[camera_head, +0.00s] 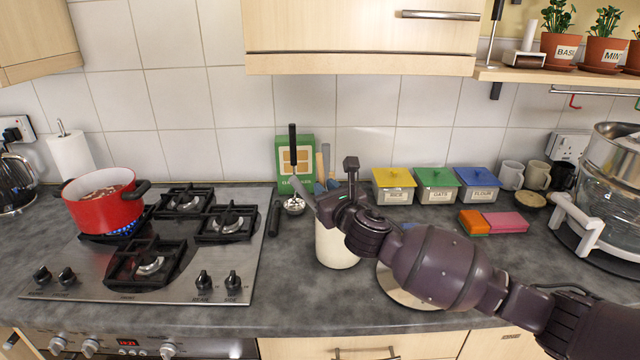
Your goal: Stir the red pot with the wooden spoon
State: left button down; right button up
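The red pot (104,206) stands on the back left burner of the hob, with a blue flame under it and brownish food inside. A cream crock (337,247) stands on the worktop right of the hob. Wooden-looking handles (322,166) rise behind my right gripper near the crock; I cannot tell which is the wooden spoon. My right gripper (318,200) is over the crock, pointing left, and hides its mouth. Its fingertips overlap the utensils, so I cannot tell whether it is open or holds anything. My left gripper is not in view.
The steel hob (85,270) has black pan supports and front knobs. A green box (290,156) stands by the wall. Yellow, green and blue lidded canisters (436,186), sponges (493,222), mugs and a glass-bowled appliance (612,190) are at right. The front worktop between hob and crock is clear.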

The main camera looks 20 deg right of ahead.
jog(key=shift+w+a, duration=0.15)
jog(key=shift+w, duration=0.8)
jog(key=shift+w+a, duration=0.15)
jog(key=shift+w, duration=0.8)
grip_shut()
